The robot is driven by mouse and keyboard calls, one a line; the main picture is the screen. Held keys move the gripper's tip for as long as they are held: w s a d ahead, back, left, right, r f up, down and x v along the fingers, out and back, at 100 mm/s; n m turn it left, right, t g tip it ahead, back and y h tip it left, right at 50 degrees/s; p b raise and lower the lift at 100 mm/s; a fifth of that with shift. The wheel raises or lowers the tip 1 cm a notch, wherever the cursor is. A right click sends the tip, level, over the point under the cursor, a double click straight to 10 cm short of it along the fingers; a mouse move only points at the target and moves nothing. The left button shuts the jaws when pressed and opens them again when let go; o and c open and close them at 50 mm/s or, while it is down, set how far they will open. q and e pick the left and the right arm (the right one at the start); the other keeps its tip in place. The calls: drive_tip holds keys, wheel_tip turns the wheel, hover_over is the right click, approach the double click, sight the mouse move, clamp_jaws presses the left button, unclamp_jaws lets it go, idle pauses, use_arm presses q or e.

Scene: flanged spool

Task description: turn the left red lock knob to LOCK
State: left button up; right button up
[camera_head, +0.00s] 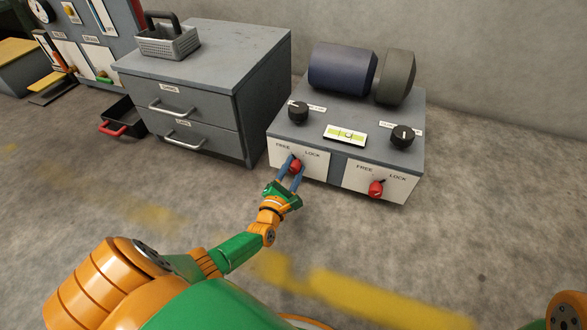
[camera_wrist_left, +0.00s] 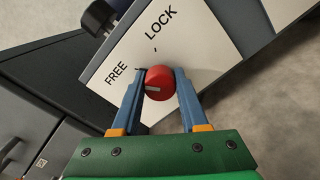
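The left red lock knob (camera_head: 295,165) is on the left white label panel, below the words FREE and LOCK. In the left wrist view the red knob (camera_wrist_left: 160,82) has a dark tip at its upper left, toward FREE, and a pale mark on its face. My left gripper (camera_head: 291,168) reaches it from the front. Its blue fingers (camera_wrist_left: 160,88) lie on both sides of the knob and appear to touch it, with the knob filling the gap. A second red knob (camera_head: 376,188) is on the right panel, clear of the gripper. My right gripper is out of view.
The grey bench box (camera_head: 330,110) carries a dark blue cylinder (camera_head: 342,68), a grey flange (camera_head: 395,77), two black dials (camera_head: 298,112) (camera_head: 402,135) and a level gauge (camera_head: 345,134). A drawer cabinet (camera_head: 215,75) with a grey basket (camera_head: 168,42) stands left. Floor in front is clear.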

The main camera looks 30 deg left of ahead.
use_arm(q)
clamp_jaws()
drive_tip(key=m, duration=0.6)
drive_tip(key=shift+m, duration=0.3)
drive_tip(key=m, duration=0.5)
drive_tip(key=shift+m, duration=1.2)
